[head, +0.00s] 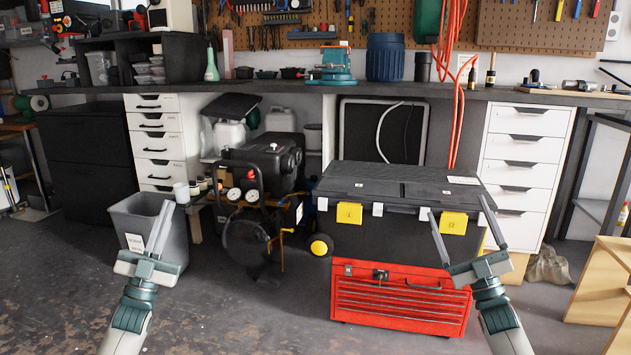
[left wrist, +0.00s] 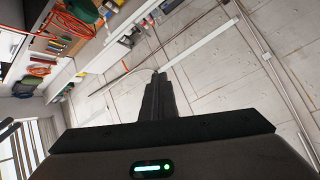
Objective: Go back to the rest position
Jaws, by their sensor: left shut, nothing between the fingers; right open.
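My left gripper (head: 160,229) is at the left of the head view, raised in front of the grey bin, with its fingers together and nothing between them. Its shut fingers also show in the left wrist view (left wrist: 155,97), pointing at the ceiling and wall. My right gripper (head: 457,234) is at the right of the head view, in front of the black and red tool boxes. Its fingers are spread wide and empty. Both grippers are apart from everything around them, as far as I can see.
A grey bin (head: 129,223) stands behind my left gripper. An air compressor (head: 262,180) is between the arms. A black tool box (head: 390,185) sits on a red tool chest (head: 375,300). The workbench (head: 270,89) runs behind. The floor (head: 230,320) between my arms is clear.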

